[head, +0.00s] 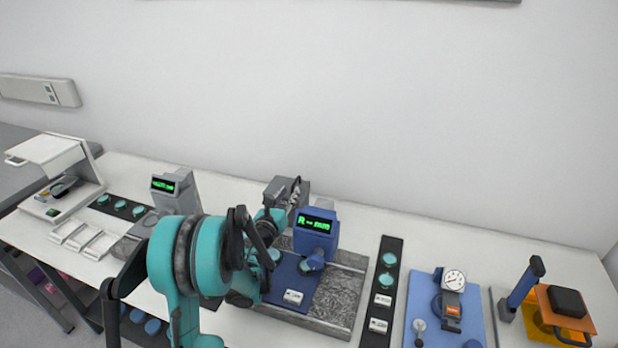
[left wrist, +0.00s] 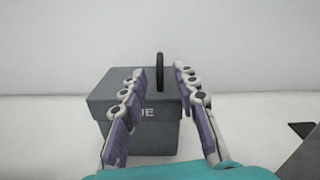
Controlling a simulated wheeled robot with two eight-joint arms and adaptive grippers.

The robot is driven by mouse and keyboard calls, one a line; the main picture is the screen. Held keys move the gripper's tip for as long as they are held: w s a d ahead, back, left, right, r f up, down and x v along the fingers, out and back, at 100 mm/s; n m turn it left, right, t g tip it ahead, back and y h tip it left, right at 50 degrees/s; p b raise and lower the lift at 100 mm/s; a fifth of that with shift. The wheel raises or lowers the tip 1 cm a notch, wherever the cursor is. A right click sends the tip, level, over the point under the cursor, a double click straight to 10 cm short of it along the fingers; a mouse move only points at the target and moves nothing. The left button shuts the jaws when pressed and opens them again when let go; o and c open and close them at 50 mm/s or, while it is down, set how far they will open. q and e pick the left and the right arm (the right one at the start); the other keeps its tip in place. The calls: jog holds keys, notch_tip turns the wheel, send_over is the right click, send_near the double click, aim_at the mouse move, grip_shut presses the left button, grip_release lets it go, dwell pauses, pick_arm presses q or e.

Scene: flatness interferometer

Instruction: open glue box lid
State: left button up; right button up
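The glue box is a dark grey box (left wrist: 155,128) in the left wrist view, with part of its label, "UE", showing. Its lid (left wrist: 112,86) lies flat and shut on top, with a black upright handle (left wrist: 160,72). My left gripper (left wrist: 157,75) is open, one finger each side of the handle, with clear gaps and nothing held. My right gripper is not in view.
A blue instrument (head: 315,232) with a green display stands close to the right of my left gripper. A grey instrument (head: 178,190) stands to the left. A dark strip with discs (head: 390,245) and a dial gauge on a blue mat (head: 418,292) are farther right. A white wall is behind.

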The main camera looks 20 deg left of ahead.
aim_at(294, 185)
pick_arm(q)
jog(key=w, duration=0.2)
jog(key=w+b, duration=0.1)
jog(key=w, duration=0.4)
jog(key=shift+w+a, duration=0.25)
grip_shut()
